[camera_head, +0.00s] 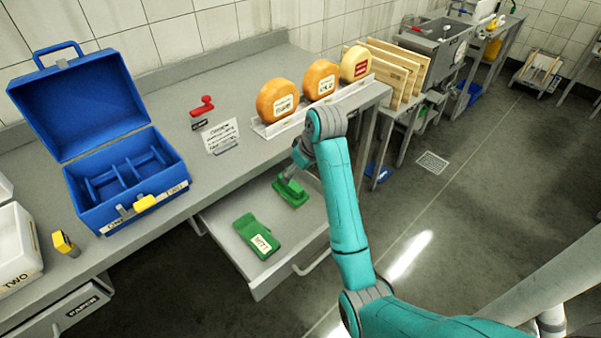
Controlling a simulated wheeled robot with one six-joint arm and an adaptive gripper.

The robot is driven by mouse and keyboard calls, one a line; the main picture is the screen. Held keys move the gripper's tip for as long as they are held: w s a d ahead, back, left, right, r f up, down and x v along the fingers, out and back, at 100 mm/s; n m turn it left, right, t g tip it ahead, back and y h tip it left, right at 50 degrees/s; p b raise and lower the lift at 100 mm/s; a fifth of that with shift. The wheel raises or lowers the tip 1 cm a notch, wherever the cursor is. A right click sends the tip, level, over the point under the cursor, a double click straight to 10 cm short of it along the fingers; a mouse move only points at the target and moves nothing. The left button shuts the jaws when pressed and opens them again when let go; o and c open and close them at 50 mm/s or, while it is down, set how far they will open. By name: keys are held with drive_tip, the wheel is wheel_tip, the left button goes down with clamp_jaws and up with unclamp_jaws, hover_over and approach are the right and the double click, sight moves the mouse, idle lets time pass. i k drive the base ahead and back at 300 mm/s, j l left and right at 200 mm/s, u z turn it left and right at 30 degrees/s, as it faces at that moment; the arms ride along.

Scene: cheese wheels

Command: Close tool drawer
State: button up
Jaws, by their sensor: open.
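The tool drawer (280,249) is pulled out from under the grey bench, with its handle (312,263) on the front panel. Inside lie a green tool (258,232) with a white label and another green item (291,192) further back. My gripper (287,177) is inside the drawer's outline, directly above or at the back green item; I cannot tell whether they touch. Its fingers are small and partly hidden, and it is open. My teal arm reaches across the drawer's right side and hides part of it.
On the bench stand an open blue toolbox (115,185), a red clamp-like item (202,106), a sign (221,136) and three cheese wheels (279,101) on a rack. A closed drawer labelled PAPER (72,310) is at lower left. The floor at right is mostly clear.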

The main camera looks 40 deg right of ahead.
sight(300, 233)
drive_tip(key=k+l, duration=0.2)
drive_tip(key=l, duration=0.15)
drive_tip(key=k+l, duration=0.25)
drive_tip(key=l, duration=0.15)
drive_tip(key=k+l, duration=0.2)
drive_tip(key=l, duration=0.15)
